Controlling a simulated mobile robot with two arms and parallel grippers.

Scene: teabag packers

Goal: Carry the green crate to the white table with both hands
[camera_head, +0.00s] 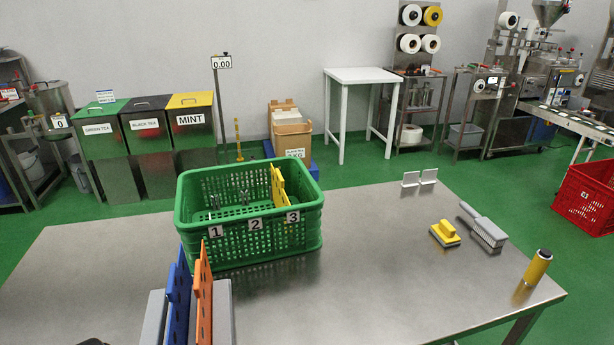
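The green crate (250,247) stands upright on a steel table, left of the middle. Its front wall carries labels 1, 2 and 3. A yellow notched divider (279,187) stands in it near the right side, by label 3. Small grey items show inside it, too small to make out. The white table (362,75) stands farther back near the wall, beyond the steel table, across the green floor. Its top looks bare. Neither of my grippers can be made out. A small dark shape at the bottom left edge is too cut off to identify.
The steel table (370,257) holds a grey rack (222,315) with blue and orange dividers, a yellow brush, a grey brush (483,226), a yellow cylinder (537,268) and white holders. A cardboard box (291,132) and bins stand behind. A red crate (588,197) is right.

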